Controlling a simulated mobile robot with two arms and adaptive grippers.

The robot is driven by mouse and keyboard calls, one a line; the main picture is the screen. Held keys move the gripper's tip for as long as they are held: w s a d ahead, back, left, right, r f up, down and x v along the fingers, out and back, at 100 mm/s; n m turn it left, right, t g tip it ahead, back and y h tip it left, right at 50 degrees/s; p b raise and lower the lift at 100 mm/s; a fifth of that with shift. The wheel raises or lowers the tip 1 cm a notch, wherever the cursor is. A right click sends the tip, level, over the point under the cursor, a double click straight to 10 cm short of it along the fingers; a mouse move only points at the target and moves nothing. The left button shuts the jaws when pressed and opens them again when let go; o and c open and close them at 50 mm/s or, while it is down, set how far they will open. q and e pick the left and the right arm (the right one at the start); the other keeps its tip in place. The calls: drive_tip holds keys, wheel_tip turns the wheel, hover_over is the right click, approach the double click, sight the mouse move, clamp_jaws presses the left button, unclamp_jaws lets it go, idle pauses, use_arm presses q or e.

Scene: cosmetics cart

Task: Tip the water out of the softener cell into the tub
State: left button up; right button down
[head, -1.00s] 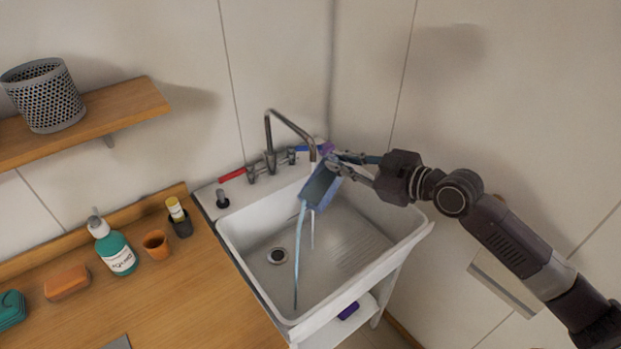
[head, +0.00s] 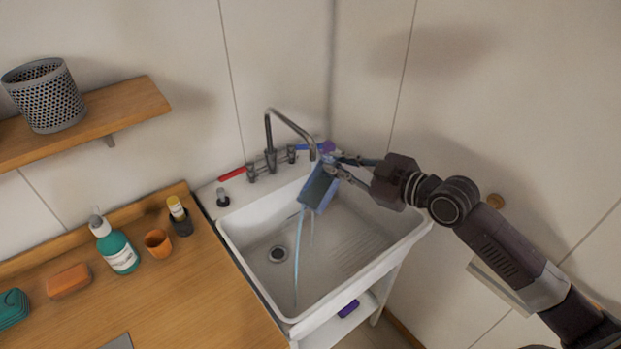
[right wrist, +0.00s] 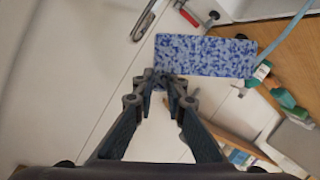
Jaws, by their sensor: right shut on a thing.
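The softener cell (head: 319,188) is a blue open box, held tilted above the tub with its mouth low and to the left. A pale blue stream of water (head: 298,250) falls from it into the white tub (head: 420,236), near the drain. My right gripper (head: 337,166) is shut on the cell's upper end. In the right wrist view the cell (right wrist: 206,55) shows a mottled blue face just beyond my right fingertips (right wrist: 170,80), with the stream leaving its right end. How much water is left inside is hidden. My left gripper is out of view.
A tap (head: 290,127) arches close behind the cell, with red and blue handles on the ledge. On the wooden counter (head: 190,290) at the left stand a teal bottle (head: 119,251), an orange cup (head: 158,243) and a soap bar (head: 69,280).

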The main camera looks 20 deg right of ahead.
drive_tip(key=shift+s+a+r+n, duration=0.1)
drive_tip(key=shift+s+a+n, duration=0.3)
drive_tip(key=shift+a+n, duration=0.2)
idle(0.5)
drive_tip(key=shift+t, duration=0.3)
drive_tip(key=shift+s+n+h+b, duration=0.1)
drive_tip(key=shift+n+h+b, duration=0.2)
drive_tip(key=shift+n+b, duration=0.15)
drive_tip(key=shift+a, duration=0.1)
drive_tip(key=shift+n+t+b, duration=0.4)
drive_tip(key=shift+n+b, duration=0.15)
drive_tip(key=shift+b, duration=0.4)
drive_tip(key=shift+r+n, duration=0.2)
drive_tip(key=shift+n, duration=0.1)
drive_tip(key=shift+b, duration=0.3)
